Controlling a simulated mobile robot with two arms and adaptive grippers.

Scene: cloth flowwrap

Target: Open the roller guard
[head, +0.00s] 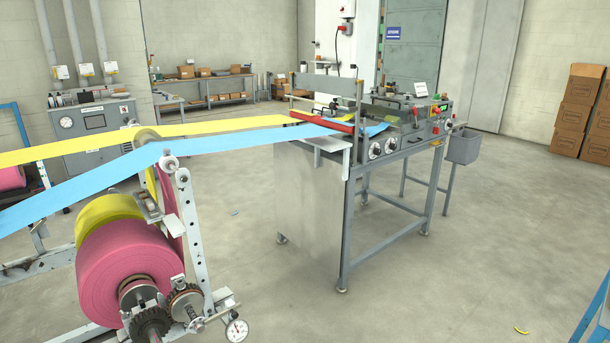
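The wrapping machine (318,185) stands mid-view on a steel frame, some way off. At its infeed end a clear panel (325,86) spans two upright posts, and a red bar (330,122) lies low across the webs. I cannot tell for sure which part is the roller guard, or whether it is open or shut. A yellow web (230,127) and a blue web (240,140) run into the machine from the left. Neither of my grippers is in view.
An unwind stand with a pink roll (125,262), gears and a dial gauge (237,330) fills the near left. A grey bin (463,146) hangs at the machine's right end. Cartons (575,108) are stacked far right. The floor (440,285) in front and right is mostly clear.

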